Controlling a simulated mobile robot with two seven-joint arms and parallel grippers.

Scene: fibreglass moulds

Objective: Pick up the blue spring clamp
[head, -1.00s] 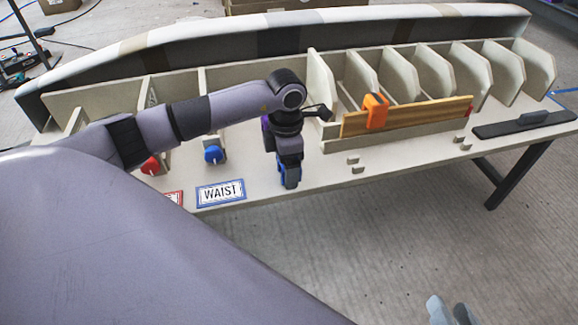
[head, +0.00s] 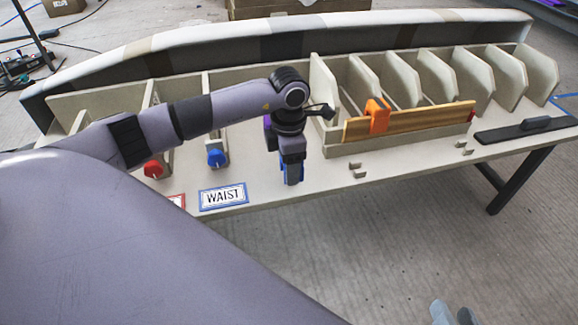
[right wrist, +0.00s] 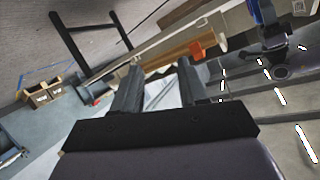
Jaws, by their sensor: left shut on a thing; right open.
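My left gripper (head: 291,181) points down over the front part of the bench, right of the WAIST label. It is shut on a blue thing (head: 287,172), which appears to be the blue spring clamp; the fingers hide most of it. A second blue piece (head: 217,157) sits at the foot of a rib, left of the gripper and apart from it. My right gripper (head: 452,314) shows at the bottom edge of the head view, away from the bench. In the right wrist view (right wrist: 160,72) its fingers are apart with nothing between them.
The bench (head: 255,197) carries a row of upright ribs and a long mould behind. A red piece (head: 153,169) stands at left. An orange clamp (head: 377,115) is on a wooden strip (head: 420,121). A black float-like tool (head: 525,128) lies at right. Floor in front is clear.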

